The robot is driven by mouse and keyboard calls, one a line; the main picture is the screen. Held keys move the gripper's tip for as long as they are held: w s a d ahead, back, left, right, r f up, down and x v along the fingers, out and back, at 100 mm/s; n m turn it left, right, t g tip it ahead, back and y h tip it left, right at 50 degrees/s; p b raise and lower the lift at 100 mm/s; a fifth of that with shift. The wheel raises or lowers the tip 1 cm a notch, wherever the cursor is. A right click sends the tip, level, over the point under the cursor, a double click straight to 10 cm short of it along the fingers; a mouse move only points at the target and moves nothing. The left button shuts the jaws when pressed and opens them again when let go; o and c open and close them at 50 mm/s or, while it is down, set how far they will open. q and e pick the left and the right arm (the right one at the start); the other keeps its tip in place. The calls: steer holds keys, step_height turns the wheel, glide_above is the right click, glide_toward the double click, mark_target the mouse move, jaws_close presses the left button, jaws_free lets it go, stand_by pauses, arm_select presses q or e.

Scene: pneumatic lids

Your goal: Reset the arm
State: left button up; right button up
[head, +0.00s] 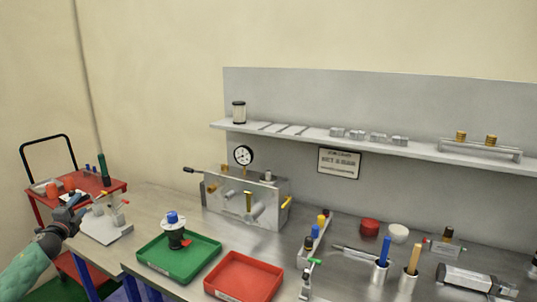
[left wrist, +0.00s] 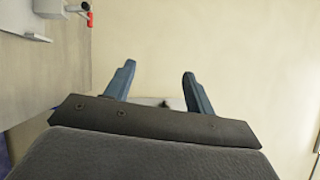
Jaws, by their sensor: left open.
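My left arm comes in from the lower left in the head view. Its gripper (head: 76,208) is at the left end of the workbench, in front of the red cart as seen from the head. In the left wrist view the two blue fingers of the left gripper (left wrist: 158,85) stand apart with nothing between them. A pale wall lies beyond the fingertips. My right arm and gripper do not show in either view.
A white plate fixture (head: 105,230) with red-tipped parts sits close to the left gripper. A green tray (head: 150,262) holds a blue-topped part (head: 173,230). A red tray (head: 245,275) and a metal box (head: 215,200) stand farther right. The red cart (head: 115,187) is behind.

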arm_select(q)
steer(key=s+a+f+n+g+y, duration=0.85)
steer(key=a+f+n+g, duration=0.3)
steer(key=n, duration=0.45)
steer(key=s+d+f+m+g+h, duration=0.15)
steer(key=s+d+f, duration=0.25)
steer(key=d+f, duration=0.8)
steer(key=s+d+f+n+g+h, duration=0.1)
steer(key=s+d+f+h, duration=0.25)
steer(key=d+f, duration=0.8)
steer(key=s+d+f+g+h, duration=0.1)
steer(key=s+d+f+h, duration=0.1)
steer(key=s+d+f, duration=0.9)
steer(key=s+d+f+g+h, duration=0.1)
steer(key=s+d+f, duration=0.75)
steer(key=f, duration=0.35)
steer(key=s+d+f+g+h, duration=0.1)
steer(key=s+d+f, duration=0.2)
steer(key=s+d, duration=0.7)
steer(key=s+d+f+g+h, duration=0.1)
steer(key=s+d+f, duration=0.3)
steer(key=s+d, duration=0.6)
steer(key=d+h, duration=0.1)
steer(key=d, duration=0.4)
steer(key=shift+d, duration=0.4)
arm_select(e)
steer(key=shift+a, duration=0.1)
arm_select(q)
steer(key=shift+h, duration=0.25)
